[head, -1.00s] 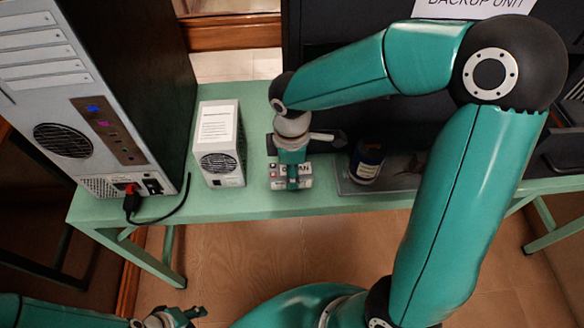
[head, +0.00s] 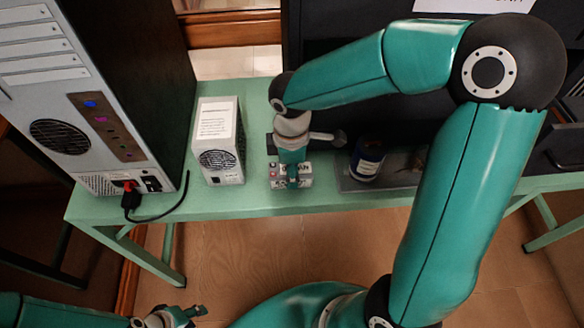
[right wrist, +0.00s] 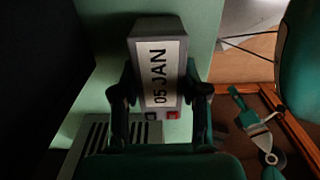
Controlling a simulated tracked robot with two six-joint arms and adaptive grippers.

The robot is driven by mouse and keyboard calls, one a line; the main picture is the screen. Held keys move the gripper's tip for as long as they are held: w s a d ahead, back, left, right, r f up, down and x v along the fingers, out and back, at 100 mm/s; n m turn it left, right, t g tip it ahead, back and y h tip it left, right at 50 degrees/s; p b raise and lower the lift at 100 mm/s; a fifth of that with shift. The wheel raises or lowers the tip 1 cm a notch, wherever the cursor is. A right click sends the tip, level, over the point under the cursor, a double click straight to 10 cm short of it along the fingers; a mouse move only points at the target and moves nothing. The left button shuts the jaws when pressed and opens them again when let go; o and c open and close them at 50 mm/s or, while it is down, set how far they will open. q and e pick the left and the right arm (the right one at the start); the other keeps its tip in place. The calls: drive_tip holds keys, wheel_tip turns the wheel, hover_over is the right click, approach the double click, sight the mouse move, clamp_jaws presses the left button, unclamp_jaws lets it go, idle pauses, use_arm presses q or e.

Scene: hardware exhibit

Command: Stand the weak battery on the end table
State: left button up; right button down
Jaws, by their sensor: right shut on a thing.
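My right gripper (head: 291,183) is shut on a grey block-shaped battery (right wrist: 156,72), with one finger on each side in the right wrist view. The battery has a white label reading "05 JAN" and red and black marks like terminals at one end. In the head view the gripper partly covers the battery (head: 276,183), at the front of a green table (head: 240,202). I cannot tell whether its base touches the tabletop. My left gripper (head: 182,315) looks open and empty, low at the bottom left. I cannot make out a separate end table.
A white vented unit (head: 218,150) stands left of the battery, and a large computer tower (head: 80,110) with a black cable is farther left. A dark blue jar (head: 367,159) sits on a grey tray (head: 350,185) to the right. Dark equipment stands behind.

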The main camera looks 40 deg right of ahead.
drive_tip(key=shift+f, duration=0.15)
drive_tip(key=c, duration=0.5)
unclamp_jaws()
